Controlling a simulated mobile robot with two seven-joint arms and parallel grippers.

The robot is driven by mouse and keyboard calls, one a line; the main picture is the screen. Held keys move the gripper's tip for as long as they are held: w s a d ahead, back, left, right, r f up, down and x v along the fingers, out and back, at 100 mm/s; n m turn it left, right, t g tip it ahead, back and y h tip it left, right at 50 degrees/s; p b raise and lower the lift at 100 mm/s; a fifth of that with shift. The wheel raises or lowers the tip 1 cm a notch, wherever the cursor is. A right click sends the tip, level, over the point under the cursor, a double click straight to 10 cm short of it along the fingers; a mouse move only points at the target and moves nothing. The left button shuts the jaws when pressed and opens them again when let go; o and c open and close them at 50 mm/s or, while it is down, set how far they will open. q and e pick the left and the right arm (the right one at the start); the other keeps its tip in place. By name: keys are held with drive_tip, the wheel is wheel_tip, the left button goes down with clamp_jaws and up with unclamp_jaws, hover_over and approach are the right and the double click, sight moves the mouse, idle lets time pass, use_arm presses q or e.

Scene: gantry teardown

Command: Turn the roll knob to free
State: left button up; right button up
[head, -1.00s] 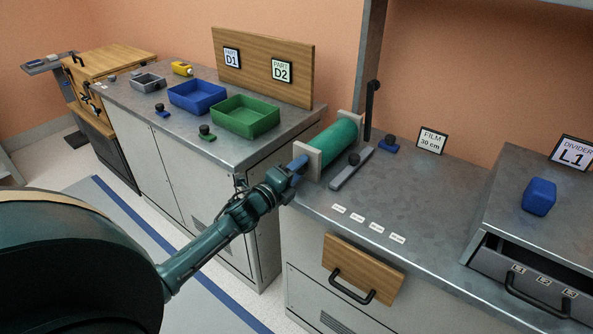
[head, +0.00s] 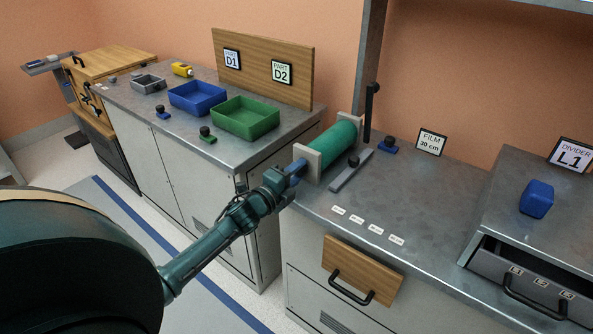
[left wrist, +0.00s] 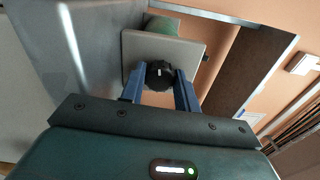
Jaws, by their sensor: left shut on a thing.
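The roll knob (left wrist: 160,74) is a small dark knob with a pale mark on its face. It sits on the grey end plate (left wrist: 190,52) of the green roll (head: 333,144). My left gripper (left wrist: 160,85) is shut on the knob, with one blue finger on each side of it in the left wrist view. In the head view, the left gripper (head: 296,170) reaches the near end plate (head: 309,160) and hides the knob. My right gripper is not in view.
Blue (head: 197,97) and green (head: 246,118) bins stand on the left counter. A wooden-front drawer (head: 362,270) is below.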

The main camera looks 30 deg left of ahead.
use_arm(q)
drive_tip(key=n+p, duration=0.1)
drive_tip(key=n, duration=0.2)
drive_tip(key=shift+r, duration=0.1)
drive_tip(key=n+p, duration=0.1)
drive_tip(key=n, duration=0.1)
drive_tip(key=shift+n, duration=0.3)
drive_tip(key=n+p, duration=0.1)
drive_tip(key=n, duration=0.3)
drive_tip(key=shift+p, duration=0.4)
drive_tip(key=n, duration=0.3)
drive_tip(key=shift+p, duration=0.35)
drive_tip(key=shift+n+p, duration=0.3)
drive_tip(key=shift+n, duration=1.1)
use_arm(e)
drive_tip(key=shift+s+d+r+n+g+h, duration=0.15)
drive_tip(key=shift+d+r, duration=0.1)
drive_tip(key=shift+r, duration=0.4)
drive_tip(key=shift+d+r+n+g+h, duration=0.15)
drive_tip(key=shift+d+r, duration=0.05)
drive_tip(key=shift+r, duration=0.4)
use_arm(q)
drive_tip(key=shift+f+n, duration=0.2)
drive_tip(key=shift+n, duration=0.2)
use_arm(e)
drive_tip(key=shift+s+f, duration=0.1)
use_arm(q)
drive_tip(key=o, duration=1)
drive_tip(key=shift+c, duration=0.2)
